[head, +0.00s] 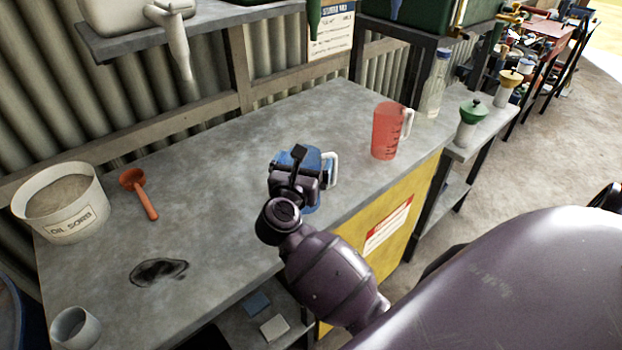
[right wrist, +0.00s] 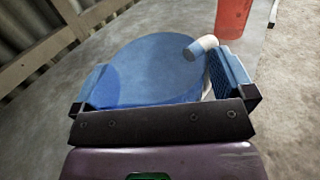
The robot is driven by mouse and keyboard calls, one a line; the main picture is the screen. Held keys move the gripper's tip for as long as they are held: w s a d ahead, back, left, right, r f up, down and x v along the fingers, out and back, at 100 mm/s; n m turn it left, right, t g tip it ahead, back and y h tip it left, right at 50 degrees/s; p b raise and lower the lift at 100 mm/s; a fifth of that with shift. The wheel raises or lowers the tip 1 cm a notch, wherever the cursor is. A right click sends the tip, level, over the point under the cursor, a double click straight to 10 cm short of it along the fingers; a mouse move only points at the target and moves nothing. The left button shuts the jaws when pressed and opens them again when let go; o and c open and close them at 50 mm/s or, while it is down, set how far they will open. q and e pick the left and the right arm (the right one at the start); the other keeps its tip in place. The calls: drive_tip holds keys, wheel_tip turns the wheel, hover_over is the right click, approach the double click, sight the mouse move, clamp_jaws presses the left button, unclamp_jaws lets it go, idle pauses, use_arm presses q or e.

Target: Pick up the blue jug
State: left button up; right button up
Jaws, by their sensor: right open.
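The blue jug (head: 313,158) stands on the grey workbench (head: 230,145), partly hidden in the head view behind my right gripper (head: 296,172). Its white handle (head: 331,168) sticks out to the right. In the right wrist view, the jug (right wrist: 150,70) fills the space between the two blue-padded fingers of my right gripper (right wrist: 162,82). The fingers are open, one on each side of it, with the handle (right wrist: 201,47) close to the right finger. I cannot tell whether either finger touches the jug. My left gripper is not in view.
A red jug (head: 386,131) stands to the right, near the bench edge. A clear bottle (head: 434,85) and green-topped container (head: 470,122) stand farther right. An orange scoop (head: 138,190), a white OIL SORB bucket (head: 62,203) and a dark stain lie left. The bench middle is clear.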

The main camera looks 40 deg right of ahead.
drive_tip(key=c, duration=1.1)
drive_tip(key=shift+r, duration=0.15)
